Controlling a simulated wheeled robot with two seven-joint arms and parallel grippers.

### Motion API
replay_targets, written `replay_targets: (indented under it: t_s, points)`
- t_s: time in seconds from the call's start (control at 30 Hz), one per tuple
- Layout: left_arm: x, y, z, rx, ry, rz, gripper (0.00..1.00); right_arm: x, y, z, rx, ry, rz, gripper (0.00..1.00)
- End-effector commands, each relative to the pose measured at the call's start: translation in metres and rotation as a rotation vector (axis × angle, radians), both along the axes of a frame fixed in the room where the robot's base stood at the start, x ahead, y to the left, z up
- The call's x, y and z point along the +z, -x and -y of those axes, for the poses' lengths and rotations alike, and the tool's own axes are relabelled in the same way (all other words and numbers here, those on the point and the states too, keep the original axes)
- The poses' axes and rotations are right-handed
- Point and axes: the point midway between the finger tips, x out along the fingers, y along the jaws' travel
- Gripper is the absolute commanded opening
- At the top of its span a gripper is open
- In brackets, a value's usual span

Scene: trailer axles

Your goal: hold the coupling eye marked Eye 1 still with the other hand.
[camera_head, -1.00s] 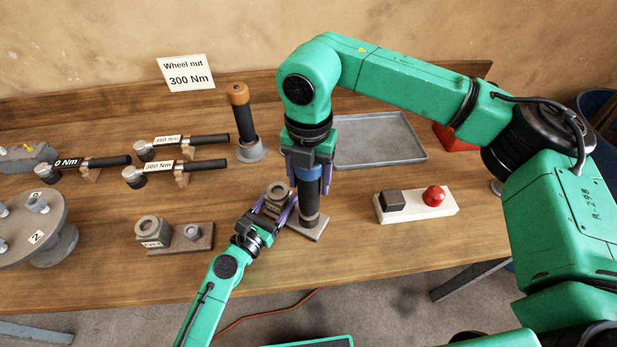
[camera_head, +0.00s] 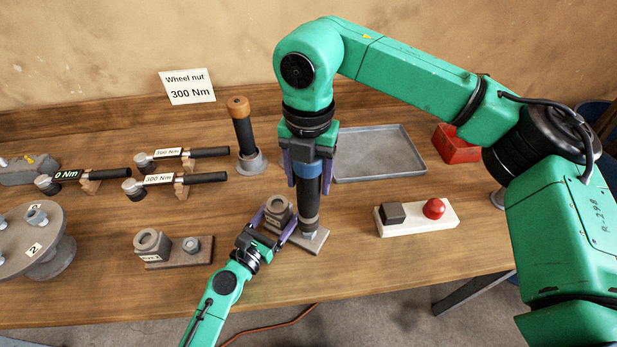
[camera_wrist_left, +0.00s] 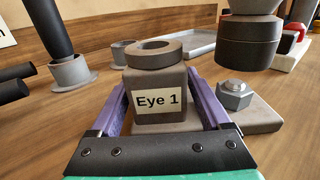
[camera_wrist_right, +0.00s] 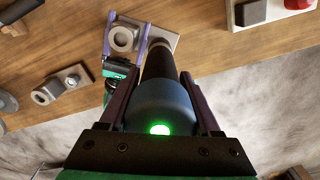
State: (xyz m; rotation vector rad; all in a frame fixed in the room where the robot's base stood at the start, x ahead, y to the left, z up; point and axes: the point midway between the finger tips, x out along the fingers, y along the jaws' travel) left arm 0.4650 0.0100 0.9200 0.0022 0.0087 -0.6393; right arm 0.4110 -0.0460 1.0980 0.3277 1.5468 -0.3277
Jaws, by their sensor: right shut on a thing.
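The coupling eye marked Eye 1 (camera_wrist_left: 158,98) is a brown-grey block with a ring on top; it also shows in the head view (camera_head: 277,209). It stands upright on a base plate (camera_head: 318,241) beside a hex nut (camera_wrist_left: 234,94). My left gripper (camera_head: 274,222) has its purple fingers on either side of the block, apparently with a slight gap at the right finger. My right gripper (camera_head: 307,176) is shut on a dark cylindrical tool (camera_wrist_right: 160,95) with a lit green light. The tool is upright over the nut, its lower end apart from it.
A second eye block and nut on a plate (camera_head: 176,256) stand to the left. Several wrenches (camera_head: 178,180) lie on rests behind. A handled tool (camera_head: 245,135), a grey tray (camera_head: 405,170), a red bin (camera_head: 455,145) and a red-button box (camera_head: 420,222) surround the work spot.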

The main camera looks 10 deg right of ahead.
Motion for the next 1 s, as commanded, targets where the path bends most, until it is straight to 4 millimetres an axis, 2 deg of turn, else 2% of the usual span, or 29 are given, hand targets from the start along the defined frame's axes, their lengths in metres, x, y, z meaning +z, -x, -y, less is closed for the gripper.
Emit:
replay_targets:
  t_s: [0.37, 0.57, 0.8, 1.0]
  points:
    - [0.001, 0.005, -0.005, 0.002, 0.001, 0.002, 1.00, 0.001, 0.000, 0.000, 0.000, -0.002, 0.001, 0.00]
    - [0.000, 0.034, -0.027, 0.001, -0.001, -0.001, 1.00, 0.001, 0.000, 0.000, 0.000, -0.002, 0.001, 0.00]
    - [0.000, 0.080, -0.059, 0.005, 0.003, -0.003, 1.00, 0.001, 0.000, 0.000, 0.000, -0.002, 0.001, 0.00]
    - [0.001, 0.097, -0.071, 0.001, 0.001, 0.000, 1.00, 0.001, 0.000, 0.000, 0.000, -0.002, 0.001, 0.00]
